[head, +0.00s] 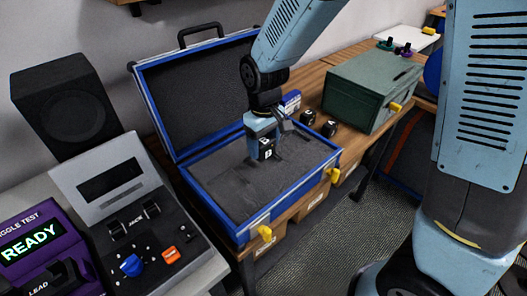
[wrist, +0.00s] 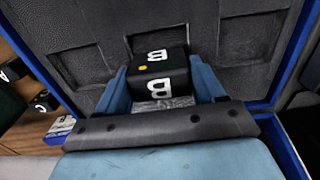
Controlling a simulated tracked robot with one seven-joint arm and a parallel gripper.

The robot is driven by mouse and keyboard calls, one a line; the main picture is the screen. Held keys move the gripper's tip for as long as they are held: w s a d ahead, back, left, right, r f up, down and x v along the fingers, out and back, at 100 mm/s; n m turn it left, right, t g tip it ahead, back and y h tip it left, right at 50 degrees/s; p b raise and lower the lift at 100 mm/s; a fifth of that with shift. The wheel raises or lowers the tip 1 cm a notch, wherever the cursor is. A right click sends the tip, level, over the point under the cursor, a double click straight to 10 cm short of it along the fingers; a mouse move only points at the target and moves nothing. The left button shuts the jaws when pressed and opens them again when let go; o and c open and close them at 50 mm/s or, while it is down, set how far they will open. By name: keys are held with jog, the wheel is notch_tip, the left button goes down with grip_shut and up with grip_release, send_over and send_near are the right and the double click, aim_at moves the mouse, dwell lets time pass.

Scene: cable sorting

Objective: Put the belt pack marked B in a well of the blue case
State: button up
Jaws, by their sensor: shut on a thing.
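The blue case (head: 222,221) lies open on the bench with its lid up and dark foam inside. The foam wells (wrist: 79,66) show best in the wrist view. My gripper (head: 263,143) is over the case, shut on the black belt pack marked B (head: 266,153). In the wrist view the belt pack (wrist: 158,73) sits between the two blue fingers, its white B letters and a yellow dot showing. It is just by a middle well (wrist: 160,40); whether it touches the foam I cannot tell.
Two other black packs, one (head: 308,117) and a second (head: 330,128), stand on the wooden bench behind the case, near a green box (head: 370,90). A tester console (head: 140,215) and a speaker (head: 65,108) stand at left. Yellow latches (head: 265,233) stick out at the case front.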

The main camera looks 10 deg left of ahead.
aim_at(262, 150)
jog(key=shift+w+a+f, duration=0.15)
jog(key=shift+f, duration=0.1)
jog(key=shift+w+f, duration=0.1)
jog(key=shift+f, duration=1.55)
jog(key=shift+f, duration=0.15)
jog(key=o, duration=1.2)
jog(key=shift+c, duration=0.2)
jog(key=shift+o, duration=0.4)
jog(key=shift+w+a+r, duration=0.1)
jog(key=shift+a+r, duration=0.05)
jog(key=shift+r, duration=0.25)
notch_tip(262, 150, up, 12)
jog(key=shift+f, duration=0.25)
